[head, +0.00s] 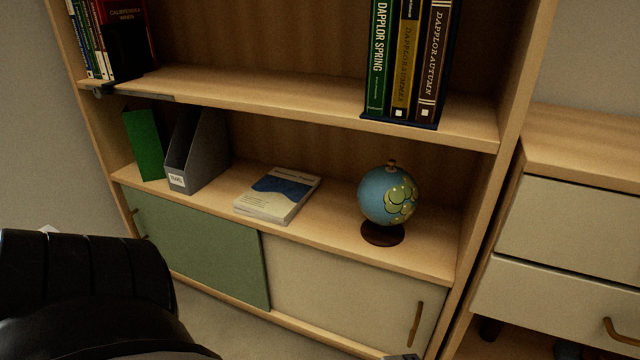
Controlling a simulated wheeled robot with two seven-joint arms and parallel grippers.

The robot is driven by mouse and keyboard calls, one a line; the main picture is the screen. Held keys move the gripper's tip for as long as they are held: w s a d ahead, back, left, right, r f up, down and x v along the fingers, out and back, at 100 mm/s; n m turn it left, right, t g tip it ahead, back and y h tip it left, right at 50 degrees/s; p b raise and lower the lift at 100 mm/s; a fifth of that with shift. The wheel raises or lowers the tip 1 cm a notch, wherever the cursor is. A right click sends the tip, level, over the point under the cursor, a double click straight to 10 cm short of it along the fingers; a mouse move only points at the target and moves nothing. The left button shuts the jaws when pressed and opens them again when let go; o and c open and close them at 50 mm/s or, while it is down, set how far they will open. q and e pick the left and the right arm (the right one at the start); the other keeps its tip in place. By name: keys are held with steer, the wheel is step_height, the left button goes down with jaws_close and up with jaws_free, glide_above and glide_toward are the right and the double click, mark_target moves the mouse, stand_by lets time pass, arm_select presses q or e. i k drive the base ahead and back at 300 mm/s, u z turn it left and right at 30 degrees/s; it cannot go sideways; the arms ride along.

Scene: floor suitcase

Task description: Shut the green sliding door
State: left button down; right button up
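The green sliding door (205,247) covers the left half of the low compartment of the wooden bookcase. Its right edge meets the cream door (340,295), and I see no open gap between them. A small brown handle shows near its left end. My black arm part (85,280) hides some of the area at the lower left, including the door's lower left corner. My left gripper is not visible. A small grey piece at the bottom edge may be the tip of my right gripper (402,357); its fingers are not visible.
Above the doors, a shelf holds a green book (143,145), a grey file holder (196,152), a flat book (278,194) and a globe (388,197). The cream door has a brown handle (416,324). A drawer cabinet (570,235) stands at right. Some floor is bare before the doors.

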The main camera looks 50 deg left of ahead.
mark_target(222, 255)
steer(key=z, duration=1)
steer(key=i, duration=0.65)
steer(key=u, duration=3.15)
